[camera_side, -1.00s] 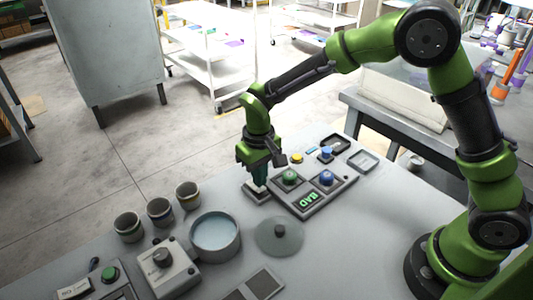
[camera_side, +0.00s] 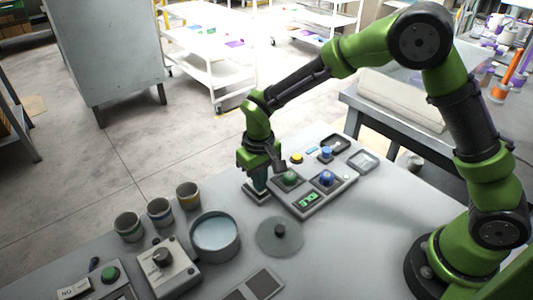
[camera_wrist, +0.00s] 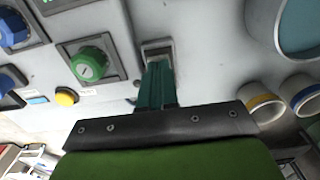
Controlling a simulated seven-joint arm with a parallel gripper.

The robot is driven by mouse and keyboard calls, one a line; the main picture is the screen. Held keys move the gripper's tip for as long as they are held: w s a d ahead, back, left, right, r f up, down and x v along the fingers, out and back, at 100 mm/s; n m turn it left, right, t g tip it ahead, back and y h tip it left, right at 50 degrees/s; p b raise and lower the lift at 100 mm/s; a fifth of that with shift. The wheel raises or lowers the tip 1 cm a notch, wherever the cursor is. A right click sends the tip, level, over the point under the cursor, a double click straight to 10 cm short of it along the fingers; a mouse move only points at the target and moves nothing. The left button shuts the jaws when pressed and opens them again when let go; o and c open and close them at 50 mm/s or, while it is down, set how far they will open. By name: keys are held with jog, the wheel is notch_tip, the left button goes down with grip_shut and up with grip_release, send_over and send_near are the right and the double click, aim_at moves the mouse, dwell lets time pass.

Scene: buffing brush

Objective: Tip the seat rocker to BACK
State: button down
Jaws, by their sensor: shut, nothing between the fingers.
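The seat rocker is a small switch in a grey rectangular base (camera_side: 254,198) at the far edge of the table, left of the button panel. In the wrist view its light frame (camera_wrist: 157,45) shows just beyond my fingertips. My gripper (camera_side: 260,188) points down over it with teal fingers shut and empty. The fingertips (camera_wrist: 157,65) are at the rocker and seem to touch it. They hide most of it, so I cannot tell which way it is tipped or read any label.
Several cups, a round pan (camera_side: 215,237) and a grey lid (camera_side: 279,237) stand nearer. The front right of the table is clear.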

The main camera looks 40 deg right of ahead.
notch_tip(320, 180, up, 7)
dwell(0.9)
jog(key=shift+s+f, duration=0.1)
jog(key=shift+f, duration=0.15)
jog(key=s+d+r+m+t+y, duration=0.1)
jog(key=s+d+r+m+t, duration=0.1)
jog(key=s+d+r, duration=0.4)
jog(key=s+d+r+m+t+y, duration=0.1)
jog(key=s+d+r+m+t, duration=0.1)
jog(key=s+d+r+t, duration=0.3)
jog(key=s+d+r, duration=0.1)
jog(key=s+r, duration=0.2)
jog(key=s, duration=0.4)
jog(key=shift+s+r, duration=0.2)
jog(key=shift+s, duration=0.05)
